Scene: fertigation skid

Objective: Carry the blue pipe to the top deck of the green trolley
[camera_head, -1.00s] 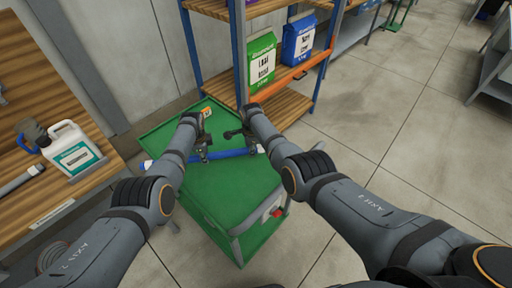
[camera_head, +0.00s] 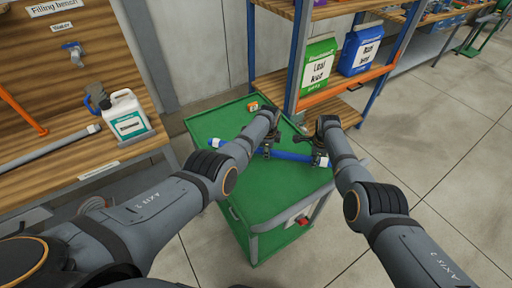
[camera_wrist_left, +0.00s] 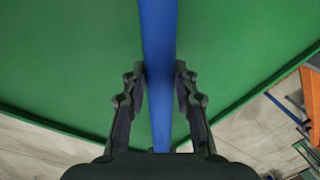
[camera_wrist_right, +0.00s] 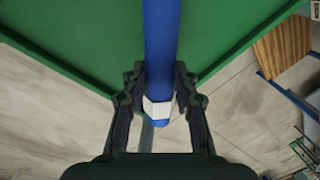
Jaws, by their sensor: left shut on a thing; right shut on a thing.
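The blue pipe (camera_head: 288,155) lies roughly level over the top deck of the green trolley (camera_head: 225,124). Its white-collared right end is near the deck's right edge. My left gripper (camera_head: 267,148) is shut on the pipe near its middle; the left wrist view shows the pipe (camera_wrist_left: 159,60) between the fingers with green deck behind. My right gripper (camera_head: 318,156) is shut on the pipe near its right end. The right wrist view shows the white collar (camera_wrist_right: 158,108) between the fingers, with floor beyond the deck edge. Whether the pipe touches the deck cannot be told.
A small orange item (camera_head: 253,106) sits at the deck's far corner. A shelf rack (camera_head: 345,88) with green (camera_head: 318,66) and blue (camera_head: 360,48) bags stands behind. A wooden bench (camera_head: 60,150) with a white jug (camera_head: 126,117) is at left. Floor at right is clear.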

